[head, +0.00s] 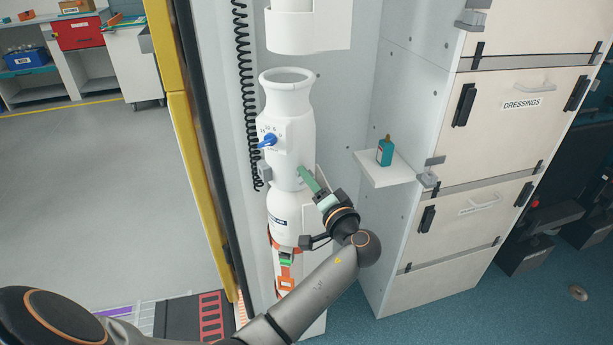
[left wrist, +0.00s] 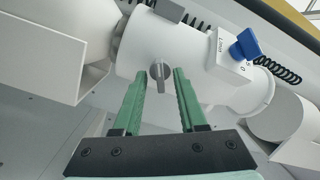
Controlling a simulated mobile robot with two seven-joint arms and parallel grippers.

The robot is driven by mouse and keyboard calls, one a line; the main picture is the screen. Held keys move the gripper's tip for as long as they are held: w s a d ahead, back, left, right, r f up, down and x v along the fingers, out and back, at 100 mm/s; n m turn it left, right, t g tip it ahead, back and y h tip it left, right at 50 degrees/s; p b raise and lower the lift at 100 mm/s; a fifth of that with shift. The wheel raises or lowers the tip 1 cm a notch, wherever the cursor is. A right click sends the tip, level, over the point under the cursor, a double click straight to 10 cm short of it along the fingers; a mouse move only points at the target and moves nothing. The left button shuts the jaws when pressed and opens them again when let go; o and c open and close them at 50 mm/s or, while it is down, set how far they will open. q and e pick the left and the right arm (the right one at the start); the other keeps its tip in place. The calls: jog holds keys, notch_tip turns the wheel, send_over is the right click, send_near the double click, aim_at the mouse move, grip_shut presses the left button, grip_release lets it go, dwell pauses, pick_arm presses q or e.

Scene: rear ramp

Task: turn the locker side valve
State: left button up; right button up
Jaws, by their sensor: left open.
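A white upright cylinder unit (head: 285,100) is mounted on the wall left of the lockers. A small grey valve knob (left wrist: 160,72) sits on its side in the left wrist view. In the head view that knob cannot be made out at the gripper. A blue knob (head: 268,141) with a marked dial is on the cylinder's other side; it also shows in the left wrist view (left wrist: 247,44). My left gripper (head: 304,174) has green fingers and is open at the cylinder's locker-facing side. In the left wrist view its fingertips stand either side of the grey knob. Contact cannot be told.
A small shelf (head: 375,177) with a teal bottle (head: 385,152) juts out right of my gripper. Locker drawers (head: 520,105) stand farther right. A black coiled cord (head: 243,90) hangs left of the cylinder. An orange strap (head: 286,283) is below.

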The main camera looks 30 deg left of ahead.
dwell(0.3)
pick_arm(q)
grip_shut()
dwell(0.3)
